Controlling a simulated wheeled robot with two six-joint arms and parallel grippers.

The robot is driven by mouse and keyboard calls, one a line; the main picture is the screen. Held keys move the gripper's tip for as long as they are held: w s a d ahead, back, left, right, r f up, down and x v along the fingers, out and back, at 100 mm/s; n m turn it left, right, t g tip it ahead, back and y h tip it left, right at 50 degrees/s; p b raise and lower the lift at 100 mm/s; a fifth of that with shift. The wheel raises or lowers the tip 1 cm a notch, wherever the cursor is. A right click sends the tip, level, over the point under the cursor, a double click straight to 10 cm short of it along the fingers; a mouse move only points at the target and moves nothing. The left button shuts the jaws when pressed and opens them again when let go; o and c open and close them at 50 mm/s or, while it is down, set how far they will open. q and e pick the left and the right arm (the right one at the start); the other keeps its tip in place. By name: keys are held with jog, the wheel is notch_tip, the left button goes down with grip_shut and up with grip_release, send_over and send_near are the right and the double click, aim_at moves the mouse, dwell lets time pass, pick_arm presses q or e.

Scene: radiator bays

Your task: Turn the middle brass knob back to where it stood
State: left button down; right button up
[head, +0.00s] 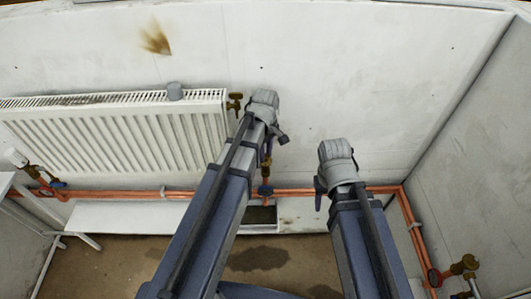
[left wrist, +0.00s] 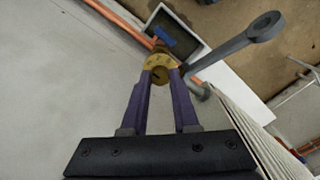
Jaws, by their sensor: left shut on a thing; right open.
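In the left wrist view, my left gripper (left wrist: 160,72) is shut on a round brass knob (left wrist: 158,66) with a dark slot mark on its face. One finger is on each side of it. In the head view, my left gripper (head: 265,105) is by the wall just right of the radiator and hides the knob. Brass fittings (head: 266,166) show just below it, on a branch of the copper pipe. My right gripper (head: 322,192) is open, lower and further right, apart from the pipe as far as I can tell.
A grey ring-ended lever (left wrist: 240,46) sticks out beside the held knob. A blue handle (left wrist: 165,37) and a dark tray (left wrist: 190,25) lie beyond. A white radiator (head: 120,140) is at left; a copper pipe (head: 120,193) runs along the wall. Brass valves (head: 465,265) stand at lower right.

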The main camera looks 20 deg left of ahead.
dwell(0.5)
pick_arm(q)
jog(key=c, duration=0.7)
grip_release()
jog(key=shift+r, duration=0.1)
notch_tip(320, 180, up, 8)
jog(key=p, duration=0.8)
jog(key=shift+f, duration=0.2)
